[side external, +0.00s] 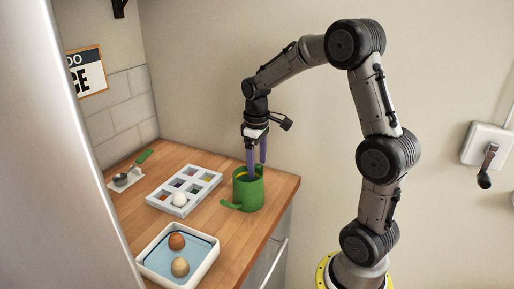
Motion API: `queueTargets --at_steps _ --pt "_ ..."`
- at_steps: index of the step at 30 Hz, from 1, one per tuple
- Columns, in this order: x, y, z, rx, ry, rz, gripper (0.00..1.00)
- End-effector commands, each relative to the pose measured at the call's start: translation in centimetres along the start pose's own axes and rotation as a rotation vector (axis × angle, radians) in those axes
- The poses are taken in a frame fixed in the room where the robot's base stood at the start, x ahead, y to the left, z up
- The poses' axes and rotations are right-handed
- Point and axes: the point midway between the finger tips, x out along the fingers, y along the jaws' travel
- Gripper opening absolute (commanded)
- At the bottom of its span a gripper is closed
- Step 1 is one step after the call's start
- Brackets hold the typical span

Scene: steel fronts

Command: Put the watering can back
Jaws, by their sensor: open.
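The green watering can (248,193) stands upright on the wooden counter near its right edge, with its spout pointing left at its lower side. Something yellow shows at its open top. My gripper (257,168) points down over the can with two purple fingers apart. The nearer finger reaches down at the can's mouth and overlaps its rim in the picture; the other finger is at the back right side. I cannot tell whether either finger touches the can. No marked place for the can is plain to see.
A white compartment tray (206,180) with coloured contents and a white ball or egg (180,199) lies left of the can. A white tray with blue lining (156,263) holds two brown egg-like things in front. A green-handled scoop (143,158) lies at the back left.

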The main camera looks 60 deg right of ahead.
Motion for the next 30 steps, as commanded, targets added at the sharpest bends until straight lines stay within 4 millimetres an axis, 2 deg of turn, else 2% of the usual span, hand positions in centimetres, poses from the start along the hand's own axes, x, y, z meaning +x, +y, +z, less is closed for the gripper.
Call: queueTargets --at_steps 1,6,14,17,19,24,27,30 --pt "-1.1 0.0 -0.1 0.0 0.005 0.002 0.83" --pt "-4.0 0.0 -0.1 0.0 0.003 0.001 0.83" --pt "-6.3 -0.6 0.2 -0.001 0.012 0.004 0.83" --pt "-7.7 -2.6 1.1 -0.004 0.051 0.017 0.83" --pt "-8.9 -4.8 2.4 -0.004 0.097 0.029 0.83" --pt "-11.0 -10.6 7.2 0.001 0.245 0.038 0.83" --pt "-11.1 -13.2 10.3 0.005 0.329 0.026 0.83" --pt "-10.7 -15.0 12.9 0.01 0.399 0.006 0.83"
